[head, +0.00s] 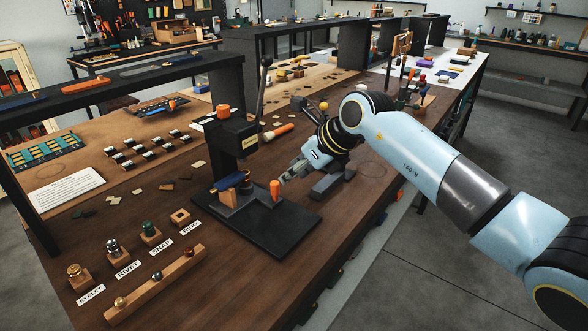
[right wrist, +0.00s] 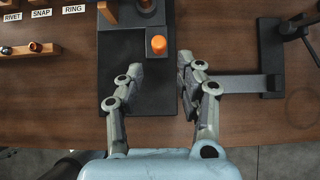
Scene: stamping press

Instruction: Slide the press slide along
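The black stamping press (head: 235,142) stands on a flat black base plate (head: 262,232) on the brown workbench. An upright orange knob (head: 275,189), which I take to be the press slide's handle, stands at the right side of the press's lower part. In the right wrist view the orange knob (right wrist: 158,45) lies ahead of the fingertips, roughly between their lines. My right gripper (head: 284,177) is close to the knob. In the right wrist view the gripper (right wrist: 160,66) is open, with nothing between its fingers. My left gripper is not in view.
Labelled blocks with dies (head: 151,232) and a wooden rail (head: 155,285) stand left of the press. A grey bar-shaped fixture (right wrist: 235,84) lies right of the gripper. The press lever (head: 261,95) rises behind. The bench front is clear.

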